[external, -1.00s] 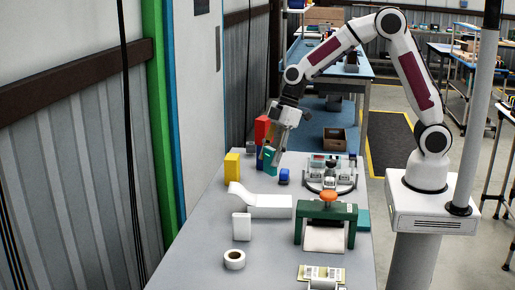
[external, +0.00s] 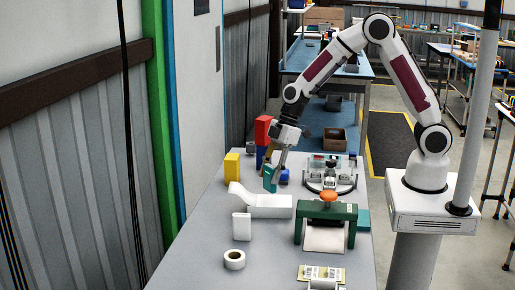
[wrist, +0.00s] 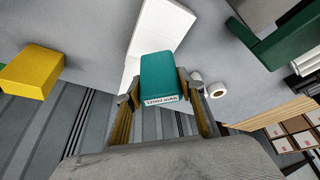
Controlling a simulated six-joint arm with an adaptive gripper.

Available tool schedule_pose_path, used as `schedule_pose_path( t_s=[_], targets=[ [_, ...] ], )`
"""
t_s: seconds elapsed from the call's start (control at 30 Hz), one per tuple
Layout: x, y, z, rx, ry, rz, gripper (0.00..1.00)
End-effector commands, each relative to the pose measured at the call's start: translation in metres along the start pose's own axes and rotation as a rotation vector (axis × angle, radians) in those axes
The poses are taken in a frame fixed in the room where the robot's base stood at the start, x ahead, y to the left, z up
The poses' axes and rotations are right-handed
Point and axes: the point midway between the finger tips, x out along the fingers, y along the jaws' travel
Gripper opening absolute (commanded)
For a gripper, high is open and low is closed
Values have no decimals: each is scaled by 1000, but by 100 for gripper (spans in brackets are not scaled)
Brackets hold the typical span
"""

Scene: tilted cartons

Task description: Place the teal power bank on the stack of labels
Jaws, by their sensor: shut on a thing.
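The teal power bank (external: 269,179) is held tilted between the fingers of my gripper (external: 273,166), over the far left part of the grey table. In the wrist view the power bank (wrist: 157,70) fills the space between the two fingers of my gripper (wrist: 160,90), with a white "12000 mAh" strip at its near end. Barcode-printed labels (external: 322,272) lie at the near right edge of the table, well away from my gripper; a white roll partly hides them at the picture's bottom.
A white angled stand (external: 262,205) is close to the power bank. A green-framed press (external: 327,222) stands between my gripper and the labels. The near left table is mostly clear.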

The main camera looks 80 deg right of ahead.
Motion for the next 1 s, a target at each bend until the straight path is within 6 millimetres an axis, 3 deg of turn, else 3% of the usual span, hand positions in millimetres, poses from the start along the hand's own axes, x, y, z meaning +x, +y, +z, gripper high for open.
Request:
schedule_pose_path(
  t_s=[0.5,1.0],
  targets=[
    [33,0,14,1,-1,1,12],
    [37,0,16,1,0,1,12]
  ],
)
